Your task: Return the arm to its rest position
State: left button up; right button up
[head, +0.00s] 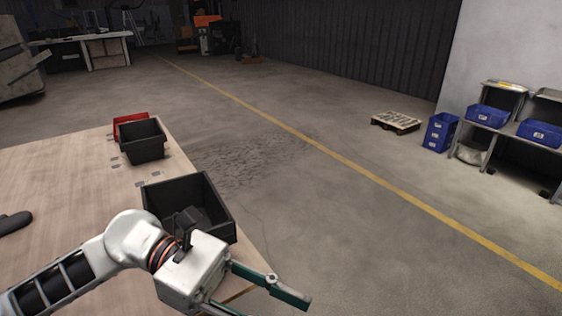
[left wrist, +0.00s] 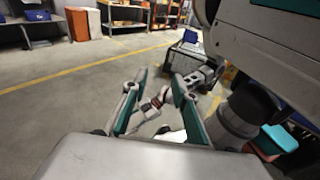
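My left gripper (head: 266,304) reaches over the table's right edge in the head view, past the near black bin. Its two green-padded fingers are spread apart; the lower one runs out of the picture. In the left wrist view the same gripper (left wrist: 157,88) has its fingers apart with nothing held between them. A grey jointed arm shows behind the fingers there; I cannot tell its gripper. My right gripper does not show in the head view.
A wooden table (head: 62,172) fills the lower left. On it stand a near black bin (head: 222,196), partly hidden by my arm, a far black bin (head: 143,150) and a red bin (head: 129,118). Open floor lies right; a pallet (head: 396,122) and blue bins (head: 439,132) are farther off.

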pick_arm(q)
jog(key=w+r+n+t+h, duration=0.4)
jog(key=w+n+t+h, duration=0.4)
jog(key=n, duration=0.7)
jog(key=w+a+f+n+t+y+p, duration=0.1)
jog(key=w+a+f+n+t+y, duration=0.5)
jog(key=n, duration=0.5)
jog(key=w+a+f+n+t+y, duration=0.2)
jog(key=f+n+t+y, duration=0.2)
jog(key=f+n+t, duration=0.55)
jog(key=s+a+f+n+g+y, duration=0.1)
jog(key=a+f+n+y, duration=0.25)
jog(key=f+n, duration=0.3)
jog(key=s+a+f+n+g+y, duration=0.1)
jog(key=s+a+f+n+y, duration=0.15)
jog(key=f+n+y, duration=0.35)
jog(key=s+a+f+n+g, duration=0.2)
jog(key=s+a+f+n, duration=0.1)
jog(key=s+f, duration=0.3)
jog(key=s+a+f+n+g+y, duration=0.1)
jog(key=s+a+f+n+g, duration=0.2)
jog(key=f, duration=0.7)
jog(key=s+p, duration=0.1)
jog(key=s, duration=0.1)
jog(key=shift+s+a+f, duration=0.25)
jog(key=shift+s+f, duration=0.1)
